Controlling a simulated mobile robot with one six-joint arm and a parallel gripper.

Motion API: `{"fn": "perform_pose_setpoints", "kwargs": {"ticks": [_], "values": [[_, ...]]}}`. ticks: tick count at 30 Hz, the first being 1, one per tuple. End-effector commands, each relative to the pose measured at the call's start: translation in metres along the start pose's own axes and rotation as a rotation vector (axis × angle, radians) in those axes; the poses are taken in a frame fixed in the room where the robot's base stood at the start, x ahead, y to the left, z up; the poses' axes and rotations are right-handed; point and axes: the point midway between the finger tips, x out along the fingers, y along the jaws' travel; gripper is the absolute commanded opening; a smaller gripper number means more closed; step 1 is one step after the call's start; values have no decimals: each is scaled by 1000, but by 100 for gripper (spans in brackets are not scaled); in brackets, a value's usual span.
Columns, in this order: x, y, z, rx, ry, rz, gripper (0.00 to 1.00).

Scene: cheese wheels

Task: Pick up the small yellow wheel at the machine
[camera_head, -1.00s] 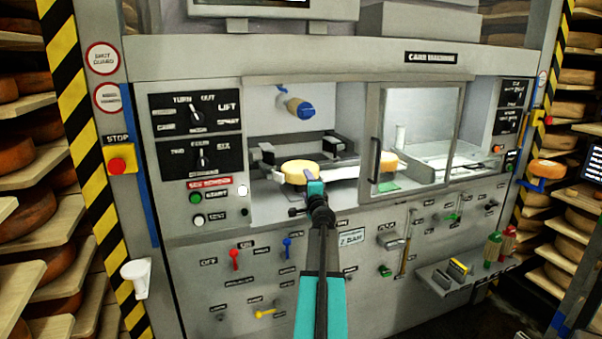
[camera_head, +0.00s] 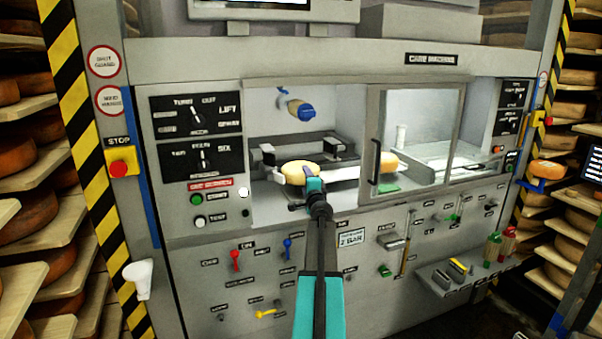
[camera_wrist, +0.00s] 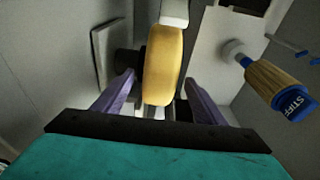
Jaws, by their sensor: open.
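The small yellow wheel (camera_head: 300,172) sits in the open bay of the machine (camera_head: 290,110), on a pale surface in front of a dark fixture. In the wrist view the wheel (camera_wrist: 163,65) stands between the two purple fingers of my gripper (camera_wrist: 158,98), with a visible gap at each side. My gripper is open and empty. In the head view my gripper (camera_head: 312,184) is at the front of the wheel, and my arm hides part of the bay's lower edge. I cannot tell how deep the fingers reach around the wheel.
A brush with a blue end marked STIFF (camera_wrist: 280,88) hangs in the bay; it also shows in the head view (camera_head: 296,104). Another yellow wheel (camera_head: 387,162) is partly behind the glass door (camera_head: 415,140). Shelves of larger wheels flank the machine.

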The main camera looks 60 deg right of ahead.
Motion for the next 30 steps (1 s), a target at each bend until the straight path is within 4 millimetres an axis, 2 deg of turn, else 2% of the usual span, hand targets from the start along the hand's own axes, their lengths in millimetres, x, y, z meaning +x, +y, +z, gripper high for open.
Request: {"fn": "perform_pose_setpoints", "kwargs": {"ticks": [6, 23, 24, 26, 30], "values": [[12, 0, 0, 0, 0, 0, 65], [12, 0, -1, 0, 2, 0, 65], [12, 0, -1, 0, 2, 0, 63], [12, 0, -1, 0, 2, 0, 53], [12, 0, -2, 0, 2, 0, 29]]}}
